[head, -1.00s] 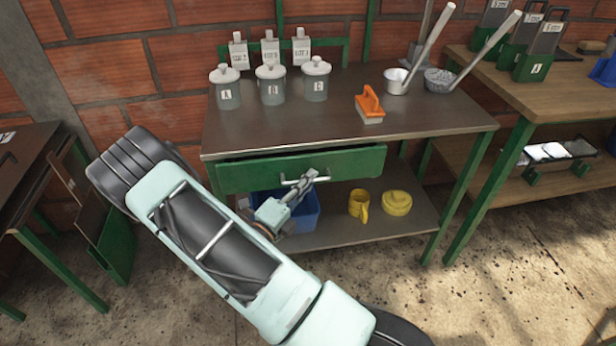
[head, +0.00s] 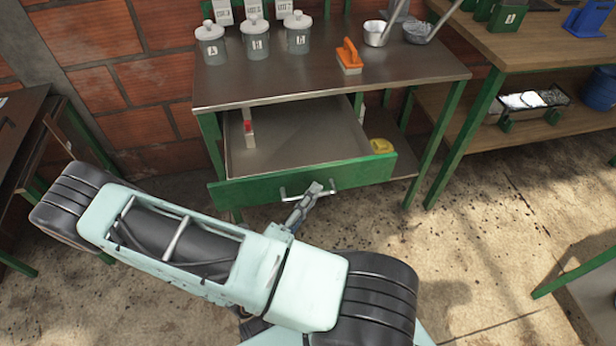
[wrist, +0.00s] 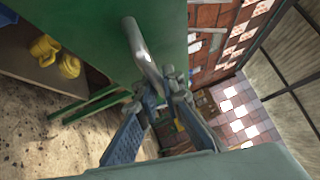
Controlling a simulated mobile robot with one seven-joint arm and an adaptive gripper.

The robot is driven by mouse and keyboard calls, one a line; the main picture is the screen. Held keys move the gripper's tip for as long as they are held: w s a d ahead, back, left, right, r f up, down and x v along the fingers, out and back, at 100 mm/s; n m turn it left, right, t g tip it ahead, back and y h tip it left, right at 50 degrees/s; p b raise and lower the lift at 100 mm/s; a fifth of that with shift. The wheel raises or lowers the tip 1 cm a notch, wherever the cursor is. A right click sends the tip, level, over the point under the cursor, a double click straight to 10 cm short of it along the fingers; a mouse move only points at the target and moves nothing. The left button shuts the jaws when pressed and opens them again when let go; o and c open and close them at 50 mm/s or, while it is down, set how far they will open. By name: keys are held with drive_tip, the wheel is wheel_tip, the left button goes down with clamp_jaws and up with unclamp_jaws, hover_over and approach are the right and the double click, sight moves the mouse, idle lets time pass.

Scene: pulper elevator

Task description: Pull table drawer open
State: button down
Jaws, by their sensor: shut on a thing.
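The green table drawer (head: 370,172) is pulled well out from under the metal-topped table (head: 330,82) in the head view. Its grey inside shows, with a small white and red item (head: 248,128) at the back left. The silver bar handle (head: 288,194) is on the drawer's front. My gripper (head: 322,188) is shut on the handle near its right end. In the wrist view the handle (wrist: 142,50) runs up from between my gripper's fingers (wrist: 165,92) to the green drawer front (wrist: 95,30).
Three lidded jars (head: 254,42) and an orange-handled brush (head: 349,58) stand on the tabletop, with two ladles behind. A yellow item (head: 382,146) shows on the lower shelf. Another wooden table (head: 540,50) stands at the right. The floor in front of the drawer is clear.

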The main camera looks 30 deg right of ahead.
drive_tip(key=shift+s+a, duration=0.2)
drive_tip(key=shift+s, duration=0.45)
drive_tip(key=shift+s+a, duration=0.2)
drive_tip(key=shift+s, duration=0.45)
drive_tip(key=c, duration=2.3)
unclamp_jaws()
drive_tip(key=shift+c, duration=0.2)
drive_tip(key=v, duration=1.2)
drive_tip(key=shift+r, duration=0.1)
